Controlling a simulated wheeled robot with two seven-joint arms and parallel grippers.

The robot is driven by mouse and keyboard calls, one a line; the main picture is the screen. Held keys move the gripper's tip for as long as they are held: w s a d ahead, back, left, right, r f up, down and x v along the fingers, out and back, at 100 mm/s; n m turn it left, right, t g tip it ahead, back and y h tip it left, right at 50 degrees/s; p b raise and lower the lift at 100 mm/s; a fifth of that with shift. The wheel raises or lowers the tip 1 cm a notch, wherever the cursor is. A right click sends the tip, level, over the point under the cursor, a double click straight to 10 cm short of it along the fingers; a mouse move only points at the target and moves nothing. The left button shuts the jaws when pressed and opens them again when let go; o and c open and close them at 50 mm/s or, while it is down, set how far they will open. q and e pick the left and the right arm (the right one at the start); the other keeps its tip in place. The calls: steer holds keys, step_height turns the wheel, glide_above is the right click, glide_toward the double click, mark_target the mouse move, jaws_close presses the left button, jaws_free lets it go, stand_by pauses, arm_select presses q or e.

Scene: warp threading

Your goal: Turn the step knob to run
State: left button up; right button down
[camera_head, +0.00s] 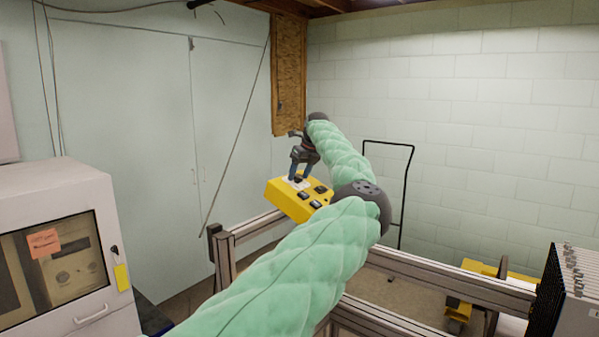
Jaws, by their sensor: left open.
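A yellow control box (290,203) with several dark buttons or knobs on its top stands near the middle of the view, at the metal frame. A pale patch shows on its top under my left gripper (298,177). My left arm, in a quilted green sleeve, reaches over the frame, and the gripper points down at this patch. Its jaws are open, with the fingertips at or just above the box top. I cannot tell whether they touch anything. The fingers hide what lies between them, and I cannot make out which control is the step knob or how it is set.
A metal profile frame (440,280) runs behind and below my arm. A white cabinet (50,200) with a window stands at the left. A black rack (565,300) stands at the right edge. A yellow cart with a black handle (388,143) stands behind the frame.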

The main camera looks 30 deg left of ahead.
steer(key=shift+s+f, duration=0.1)
steer(key=shift+f, duration=0.05)
arm_select(q)
steer(key=shift+f, duration=0.2)
steer(key=c, duration=1)
arm_select(e)
steer(key=shift+d, duration=0.1)
steer(key=shift+f, duration=0.1)
arm_select(q)
steer(key=m+b, duration=0.2)
steer(key=shift+m+b, duration=0.4)
steer(key=m+b, duration=0.3)
steer(key=m, duration=0.3)
steer(key=shift+r, duration=0.2)
arm_select(e)
steer(key=w+a+r, duration=0.2)
steer(key=r, duration=0.6)
steer(key=w+a+r, duration=0.2)
steer(key=r, duration=0.6)
steer(key=shift+w+a+g, duration=0.25)
steer(key=shift+w+g, duration=0.05)
arm_select(q)
steer(key=o, duration=1)
